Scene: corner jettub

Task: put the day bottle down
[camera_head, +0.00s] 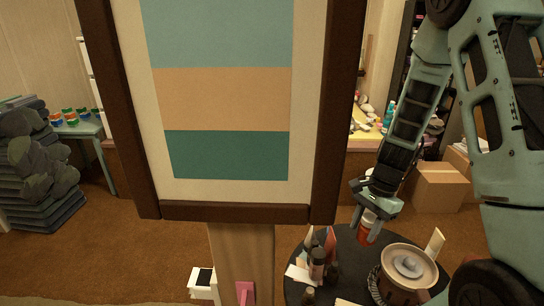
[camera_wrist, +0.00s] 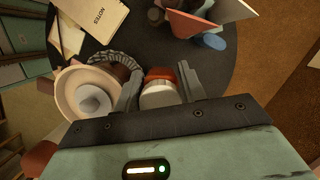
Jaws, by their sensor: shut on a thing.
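My gripper (camera_head: 371,207) is shut on an orange-red bottle with a white cap, which I take to be the day bottle (camera_head: 366,234). In the wrist view the bottle (camera_wrist: 160,76) stands between the two dark fingers, cap toward the camera. It is over the dark round table (camera_head: 348,272), near the table's far edge in the head view. Whether its base touches the tabletop I cannot tell.
A wide pot-like object with a pale disc top (camera_head: 408,265) stands close beside the bottle. Small dark bottles (camera_head: 318,264) and folded cards share the table. A NOTES sheet (camera_wrist: 97,14) lies there too. A large framed panel (camera_head: 220,100) blocks the middle of the head view.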

